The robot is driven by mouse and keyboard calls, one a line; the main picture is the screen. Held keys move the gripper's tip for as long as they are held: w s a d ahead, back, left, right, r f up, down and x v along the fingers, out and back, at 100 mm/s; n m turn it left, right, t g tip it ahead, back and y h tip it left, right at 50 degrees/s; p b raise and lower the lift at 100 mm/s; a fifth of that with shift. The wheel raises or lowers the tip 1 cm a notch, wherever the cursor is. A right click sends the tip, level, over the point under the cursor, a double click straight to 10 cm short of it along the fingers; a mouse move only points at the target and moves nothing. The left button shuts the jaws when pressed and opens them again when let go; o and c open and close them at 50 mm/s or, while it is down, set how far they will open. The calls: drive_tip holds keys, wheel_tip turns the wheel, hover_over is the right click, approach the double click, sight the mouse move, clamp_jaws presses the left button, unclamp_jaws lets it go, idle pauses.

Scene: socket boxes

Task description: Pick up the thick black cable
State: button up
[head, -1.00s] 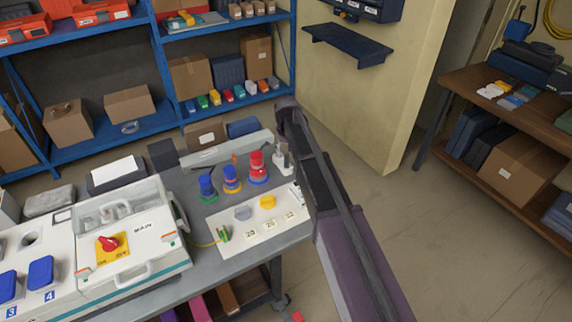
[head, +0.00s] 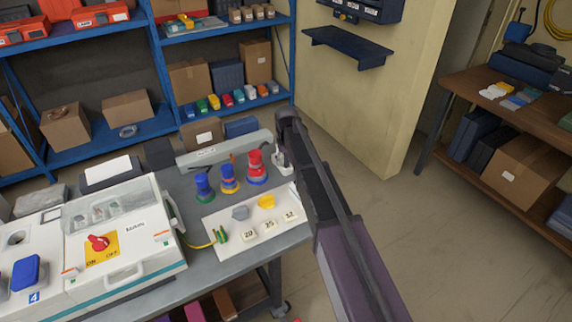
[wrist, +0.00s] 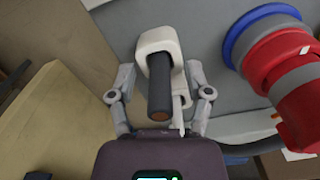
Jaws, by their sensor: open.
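In the wrist view, the thick black cable (wrist: 160,97) shows as a short dark cylinder with a copper-coloured end, pointing toward the camera. Its far part sits in a white holder (wrist: 158,40). My gripper (wrist: 159,72) is open, with one finger on each side of the cable and holder; a gap shows on both sides. In the head view, my gripper (head: 284,148) is over the bench's right end, beside the white holder (head: 281,164). There my arm hides the cable.
A red connector (head: 256,168) stands close to the left of my gripper, with a yellow-blue connector (head: 229,180) and a blue connector (head: 203,187) beyond. A white numbered plate (head: 250,238) lies in front. A white MAIN box (head: 120,240) fills the bench's left. The floor right is clear.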

idle(0.3)
clamp_jaws()
drive_tip(key=shift+r, duration=0.15)
idle(0.3)
wheel_tip(320, 180, up, 10)
drive_tip(key=p, duration=1)
idle(0.8)
drive_tip(key=shift+d, duration=0.1)
idle(0.3)
